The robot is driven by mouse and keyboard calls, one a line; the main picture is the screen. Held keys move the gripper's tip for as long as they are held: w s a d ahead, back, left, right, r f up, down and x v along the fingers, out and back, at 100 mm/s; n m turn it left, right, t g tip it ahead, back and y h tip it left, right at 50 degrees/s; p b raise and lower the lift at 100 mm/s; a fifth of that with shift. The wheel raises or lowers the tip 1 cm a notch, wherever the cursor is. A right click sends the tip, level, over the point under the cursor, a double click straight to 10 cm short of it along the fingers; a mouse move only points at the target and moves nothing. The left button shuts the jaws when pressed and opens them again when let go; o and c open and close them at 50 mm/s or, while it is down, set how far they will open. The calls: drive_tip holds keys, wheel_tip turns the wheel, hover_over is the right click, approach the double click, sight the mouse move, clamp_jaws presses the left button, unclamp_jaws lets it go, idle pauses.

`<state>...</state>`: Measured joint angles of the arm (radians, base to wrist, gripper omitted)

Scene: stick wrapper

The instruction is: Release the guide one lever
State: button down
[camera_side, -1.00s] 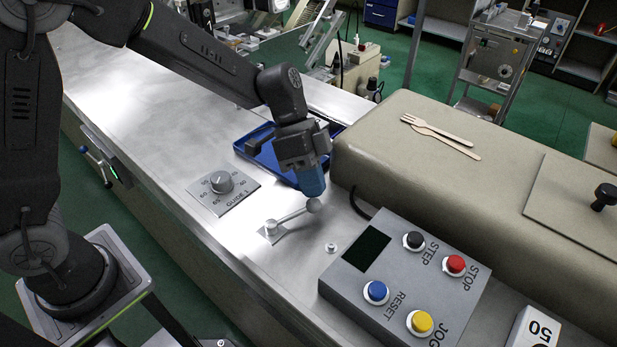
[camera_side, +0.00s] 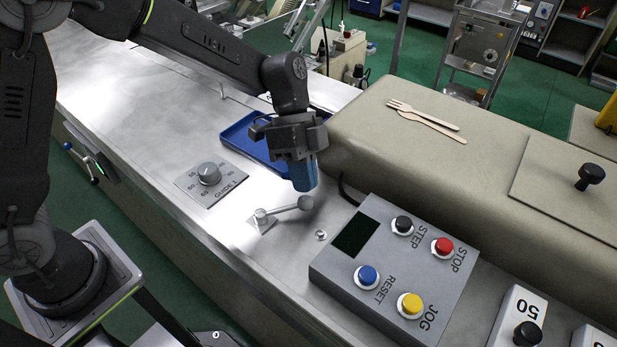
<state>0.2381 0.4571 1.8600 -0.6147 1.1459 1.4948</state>
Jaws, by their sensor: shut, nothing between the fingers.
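The guide one lever (camera_side: 283,209) is a short metal rod on a small square base plate, with a grey ball knob at its right end. It lies at a low angle across the metal table. My gripper (camera_side: 304,187) points down with its blue fingers shut, just above and behind the knob. I cannot tell whether the fingertips touch the knob. The guide one dial (camera_side: 209,174), grey on a square plate with numbers, is to the left of the lever.
A control box (camera_side: 385,265) with several coloured buttons stands right of the lever. A blue tray (camera_side: 240,133) lies behind my gripper. Bare metal table (camera_side: 130,95) lies at the left.

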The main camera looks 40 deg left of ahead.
drive_tip(key=shift+a, duration=0.25)
drive_tip(key=a+r+n+t+y, duration=0.1)
drive_tip(key=a+r+n, duration=0.1)
drive_tip(key=a+r, duration=0.35)
drive_tip(key=a+r+n+t, duration=0.1)
drive_tip(key=a+r, duration=0.2)
drive_tip(key=r, duration=0.5)
drive_tip(key=s+a+f+n+t+y, duration=0.1)
drive_tip(key=s+a+n+t+y, duration=0.1)
drive_tip(key=s+n, duration=0.4)
drive_tip(key=s+a+f+n+t+y, duration=0.1)
drive_tip(key=s+a+n+t, duration=0.4)
drive_tip(key=s, duration=0.5)
drive_tip(key=shift+a+n+t+y, duration=0.3)
drive_tip(key=shift+a+n+y, duration=0.4)
drive_tip(key=shift+n+y, duration=0.15)
